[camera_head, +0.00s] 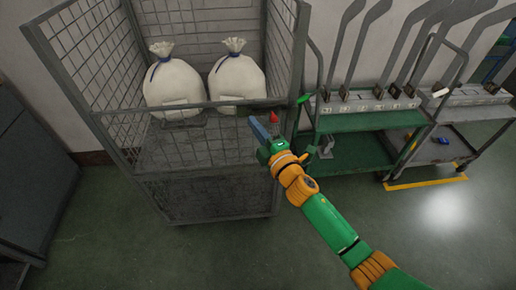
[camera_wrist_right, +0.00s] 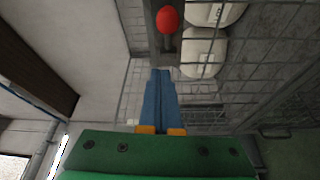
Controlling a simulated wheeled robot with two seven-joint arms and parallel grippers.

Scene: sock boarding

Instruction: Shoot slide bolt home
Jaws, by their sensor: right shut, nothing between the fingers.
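A red knob (camera_head: 274,117) shows at the front right corner of the wire cage trolley (camera_head: 215,165), and I take it to be the slide bolt's knob. In the right wrist view the red knob (camera_wrist_right: 167,19) sits on a grey bar, beyond the fingertips and apart from them. The bolt's rod and socket are not clear. My right gripper (camera_head: 257,129) reaches in from the lower right, just left of and below the knob. Its blue fingers (camera_wrist_right: 160,75) are together and empty. My left gripper is not in view.
Two tied white sacks (camera_head: 173,82) (camera_head: 237,78) stand inside the cage. A green cart (camera_head: 345,153) with upright grey boards stands right of the cage, with another cart (camera_head: 450,145) beyond it. A grey cabinet (camera_head: 30,170) is at left. The front floor is clear.

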